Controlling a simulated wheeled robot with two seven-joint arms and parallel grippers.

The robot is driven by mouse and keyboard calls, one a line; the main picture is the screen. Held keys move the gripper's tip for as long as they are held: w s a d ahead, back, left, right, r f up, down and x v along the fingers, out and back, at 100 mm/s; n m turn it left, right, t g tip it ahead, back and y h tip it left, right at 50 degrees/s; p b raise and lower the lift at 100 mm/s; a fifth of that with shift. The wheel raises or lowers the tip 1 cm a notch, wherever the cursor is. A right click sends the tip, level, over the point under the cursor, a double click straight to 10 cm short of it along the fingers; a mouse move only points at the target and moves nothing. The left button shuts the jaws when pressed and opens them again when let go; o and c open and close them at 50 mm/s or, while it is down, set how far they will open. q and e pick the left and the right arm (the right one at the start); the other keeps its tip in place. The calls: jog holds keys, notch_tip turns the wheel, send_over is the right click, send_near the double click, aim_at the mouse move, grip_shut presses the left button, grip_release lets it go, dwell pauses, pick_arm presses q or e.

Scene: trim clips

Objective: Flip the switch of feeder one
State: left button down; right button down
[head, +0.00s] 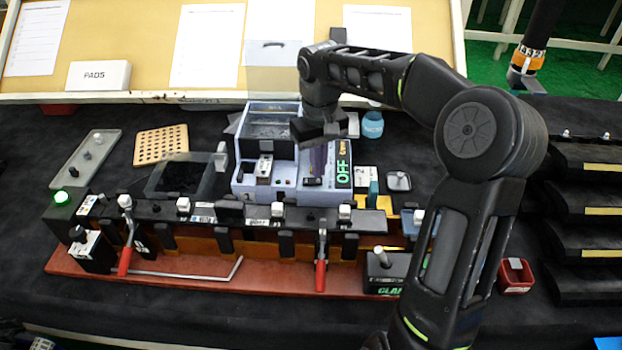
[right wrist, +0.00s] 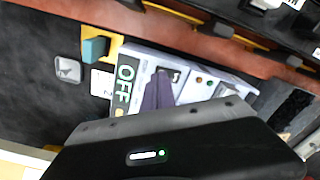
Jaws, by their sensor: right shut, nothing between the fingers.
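The feeder (head: 283,187) is a pale blue-grey box in the middle of the table. Its display (head: 343,163) reads OFF in green, and so it does in the right wrist view (right wrist: 126,85). A small dark switch (head: 312,182) sits on its front, beside the display; its lever position is too small to tell. My left gripper is not in view.
A red-brown fixture (head: 190,284) with red-handled clamps runs along the front. A clear bin (head: 185,178) and a perforated wooden block (head: 161,145) stand left of the feeder. A blue jar (head: 372,125) stands behind right. Dark stacked trays (head: 590,212) are at the far right.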

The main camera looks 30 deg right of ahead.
aim_at(318, 180)
jog(key=shift+f+b, duration=0.7)
jog(key=shift+f, duration=0.35)
dwell(0.5)
jog(key=shift+r, duration=0.1)
jog(key=shift+r+p, duration=2.85)
jog(key=shift+r, duration=0.6)
